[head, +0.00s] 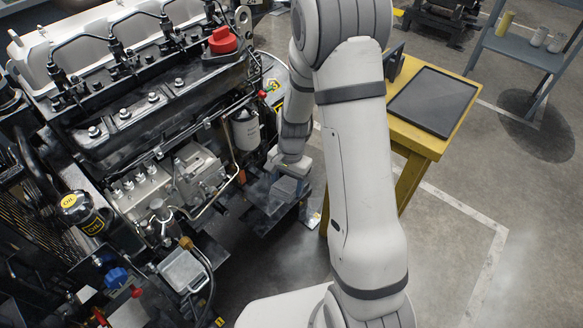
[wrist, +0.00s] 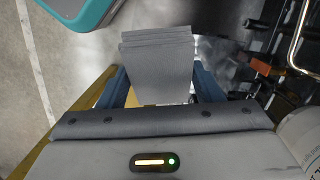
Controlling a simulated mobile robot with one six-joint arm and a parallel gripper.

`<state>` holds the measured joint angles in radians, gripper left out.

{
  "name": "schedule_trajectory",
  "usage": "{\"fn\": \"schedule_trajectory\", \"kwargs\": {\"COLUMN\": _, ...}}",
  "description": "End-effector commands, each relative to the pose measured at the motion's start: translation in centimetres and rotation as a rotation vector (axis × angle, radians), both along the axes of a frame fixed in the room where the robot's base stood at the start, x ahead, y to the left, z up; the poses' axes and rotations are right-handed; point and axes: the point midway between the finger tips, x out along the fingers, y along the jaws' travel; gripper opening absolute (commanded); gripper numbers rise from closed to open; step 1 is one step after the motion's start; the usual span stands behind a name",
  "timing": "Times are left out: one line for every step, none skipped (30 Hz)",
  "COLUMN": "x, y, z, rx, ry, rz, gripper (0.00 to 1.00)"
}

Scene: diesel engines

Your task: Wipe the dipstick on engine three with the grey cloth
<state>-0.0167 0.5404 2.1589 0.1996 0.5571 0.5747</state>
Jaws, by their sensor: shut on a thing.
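My gripper (wrist: 160,80) is shut on the grey cloth (wrist: 158,58), which shows folded in layers between the blue fingers in the wrist view. In the head view my arm reaches down beside the right end of the engine (head: 130,110), and the fingers and cloth cannot be made out clearly there. The engine has a red cap (head: 222,40) on top and a yellow-and-black oil cap (head: 68,202) at the lower left.
A yellow table (head: 437,143) with a dark flat tray (head: 469,92) stands right of my arm. A blue-grey shelf (head: 519,52) with small containers is at the upper right. A teal-edged object (wrist: 95,16) shows in the wrist view. Floor at the lower right is clear.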

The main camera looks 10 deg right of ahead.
Motion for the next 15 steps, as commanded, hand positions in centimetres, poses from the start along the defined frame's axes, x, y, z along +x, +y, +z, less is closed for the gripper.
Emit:
{"fn": "schedule_trajectory", "kwargs": {"x": 0.1, "y": 0.5, "z": -1.8, "rx": 0.046, "ry": 0.046, "rz": -0.072, "gripper": 0.41}}
{"fn": "schedule_trajectory", "kwargs": {"x": 0.1, "y": 0.9, "z": -2.3, "rx": 0.079, "ry": 0.076, "rz": -0.118, "gripper": 0.41}}
{"fn": "schedule_trajectory", "kwargs": {"x": 0.2, "y": 1.4, "z": -2.9, "rx": 0.130, "ry": 0.118, "rz": -0.181, "gripper": 0.41}}
{"fn": "schedule_trajectory", "kwargs": {"x": 0.3, "y": 1.8, "z": -3.4, "rx": 0.173, "ry": 0.150, "rz": -0.230, "gripper": 0.41}}
{"fn": "schedule_trajectory", "kwargs": {"x": 0.4, "y": 2.2, "z": -3.9, "rx": 0.220, "ry": 0.181, "rz": -0.280, "gripper": 0.41}}
{"fn": "schedule_trajectory", "kwargs": {"x": 0.7, "y": 2.7, "z": -4.4, "rx": 0.286, "ry": 0.221, "rz": -0.341, "gripper": 0.41}}
{"fn": "schedule_trajectory", "kwargs": {"x": 1.0, "y": 3.0, "z": -4.7, "rx": 0.338, "ry": 0.247, "rz": -0.389, "gripper": 0.41}}
{"fn": "schedule_trajectory", "kwargs": {"x": 1.3, "y": 3.4, "z": -5.0, "rx": 0.393, "ry": 0.273, "rz": -0.434, "gripper": 0.41}}
{"fn": "schedule_trajectory", "kwargs": {"x": 1.7, "y": 3.8, "z": -5.5, "rx": 0.468, "ry": 0.305, "rz": -0.492, "gripper": 0.41}}
{"fn": "schedule_trajectory", "kwargs": {"x": 2.0, "y": 4.0, "z": -5.8, "rx": 0.527, "ry": 0.327, "rz": -0.534, "gripper": 0.41}}
{"fn": "schedule_trajectory", "kwargs": {"x": 2.5, "y": 4.2, "z": -6.0, "rx": 0.587, "ry": 0.344, "rz": -0.577, "gripper": 0.41}}
{"fn": "schedule_trajectory", "kwargs": {"x": 3.0, "y": 4.5, "z": -6.4, "rx": 0.669, "ry": 0.366, "rz": -0.632, "gripper": 0.41}}
{"fn": "schedule_trajectory", "kwargs": {"x": 3.5, "y": 4.7, "z": -6.6, "rx": 0.733, "ry": 0.378, "rz": -0.669, "gripper": 0.41}}
{"fn": "schedule_trajectory", "kwargs": {"x": 4.0, "y": 4.8, "z": -6.9, "rx": 0.796, "ry": 0.388, "rz": -0.709, "gripper": 0.41}}
{"fn": "schedule_trajectory", "kwargs": {"x": 4.8, "y": 4.9, "z": -7.2, "rx": 0.882, "ry": 0.396, "rz": -0.758, "gripper": 0.41}}
